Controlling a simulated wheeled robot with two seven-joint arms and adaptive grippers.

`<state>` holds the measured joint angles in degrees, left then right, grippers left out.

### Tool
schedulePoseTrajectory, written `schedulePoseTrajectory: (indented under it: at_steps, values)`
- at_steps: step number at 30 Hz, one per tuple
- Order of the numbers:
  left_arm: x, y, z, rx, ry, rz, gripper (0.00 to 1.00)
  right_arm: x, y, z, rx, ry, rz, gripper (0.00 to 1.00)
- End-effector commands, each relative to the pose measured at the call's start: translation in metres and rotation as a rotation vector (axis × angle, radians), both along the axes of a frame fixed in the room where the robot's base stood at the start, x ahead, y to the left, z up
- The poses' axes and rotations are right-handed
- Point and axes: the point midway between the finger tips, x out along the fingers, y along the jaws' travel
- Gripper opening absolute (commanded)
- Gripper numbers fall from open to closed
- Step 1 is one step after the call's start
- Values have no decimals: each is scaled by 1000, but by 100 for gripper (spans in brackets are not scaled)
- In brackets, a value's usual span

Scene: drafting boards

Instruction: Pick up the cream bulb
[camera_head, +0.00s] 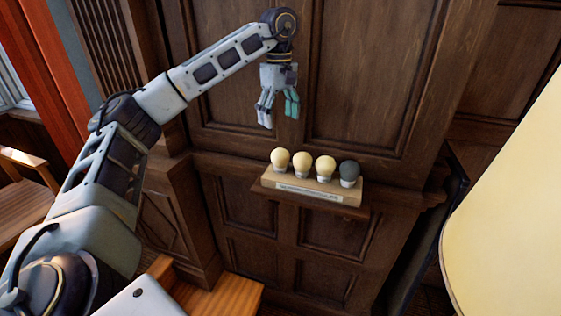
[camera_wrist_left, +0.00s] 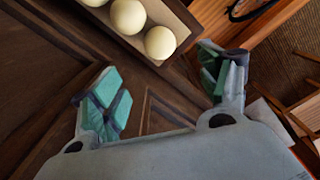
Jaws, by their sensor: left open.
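Three cream bulbs stand in a row on a wooden stand (camera_head: 292,186), the left one (camera_head: 280,158), the middle one (camera_head: 302,163) and the right one (camera_head: 325,167). The pictures do not show which one is meant. In the left wrist view cream bulbs show at the top, the nearest one (camera_wrist_left: 160,42) whole and another (camera_wrist_left: 128,16) beside it. My left gripper (camera_head: 279,112) points down above the stand, open and empty. In the wrist view its green-padded fingers (camera_wrist_left: 163,85) are wide apart, with no bulb between them. My right gripper is out of view.
A dark grey bulb (camera_head: 349,173) stands at the right end of the row. The stand sits on a narrow ledge (camera_head: 355,209) against dark wood panelling (camera_head: 365,90). A large cream rounded surface (camera_head: 515,200) fills the right edge. A wooden step-like surface (camera_head: 225,297) is lower left.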

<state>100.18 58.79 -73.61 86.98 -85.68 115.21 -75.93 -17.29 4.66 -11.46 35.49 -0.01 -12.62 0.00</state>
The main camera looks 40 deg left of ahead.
Motion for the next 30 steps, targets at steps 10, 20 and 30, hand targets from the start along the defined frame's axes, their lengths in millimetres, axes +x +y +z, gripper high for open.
schedulePoseTrajectory:
  at_steps: [10, 20, 30]
  values:
    - [0, 0, -20, 0, 2, 0, 76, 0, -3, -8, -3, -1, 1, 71]
    - [0, 0, -43, -1, 2, 0, 76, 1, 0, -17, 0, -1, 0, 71]
    - [0, 1, -70, 1, 3, 2, 76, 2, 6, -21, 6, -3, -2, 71]
